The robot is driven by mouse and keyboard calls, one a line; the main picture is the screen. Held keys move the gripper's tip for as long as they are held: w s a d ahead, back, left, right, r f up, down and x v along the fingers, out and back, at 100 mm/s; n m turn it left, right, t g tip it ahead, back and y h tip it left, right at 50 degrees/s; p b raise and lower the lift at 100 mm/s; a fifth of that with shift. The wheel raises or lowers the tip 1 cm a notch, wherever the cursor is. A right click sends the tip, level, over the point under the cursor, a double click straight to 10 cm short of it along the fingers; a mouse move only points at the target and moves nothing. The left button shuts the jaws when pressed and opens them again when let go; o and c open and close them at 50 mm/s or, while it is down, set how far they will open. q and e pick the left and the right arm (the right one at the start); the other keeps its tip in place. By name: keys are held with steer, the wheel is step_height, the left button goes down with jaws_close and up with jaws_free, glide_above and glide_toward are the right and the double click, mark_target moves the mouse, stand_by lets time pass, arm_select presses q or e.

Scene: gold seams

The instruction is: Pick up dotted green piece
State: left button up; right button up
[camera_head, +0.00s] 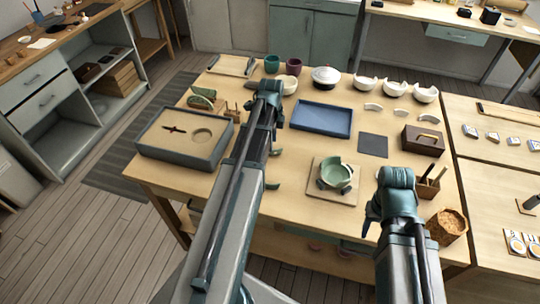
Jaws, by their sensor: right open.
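I cannot make out dots on any green piece at this size. Small green pieces lie on the table beside my left arm, one at mid-table (275,152) and one nearer the front (272,186). Another green piece (205,93) is at the table's back left. A green broken bowl (337,174) stands on a wooden board (318,195). My right gripper (369,222) is open and empty, near the table's front, right of the board.
A grey box (160,150) with a recessed top is at left. A blue tray (322,119) lies at the centre back. White broken bowls (425,94), a dark mat (373,145), a brown box (422,141) and a cork-coloured pot (447,227) are at right.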

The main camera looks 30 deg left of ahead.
arm_select(q)
steer(key=shift+f, duration=0.1)
steer(key=f+b, duration=0.5)
steer(key=shift+w+a, duration=0.2)
steer(key=shift+a, duration=0.15)
jaws_close()
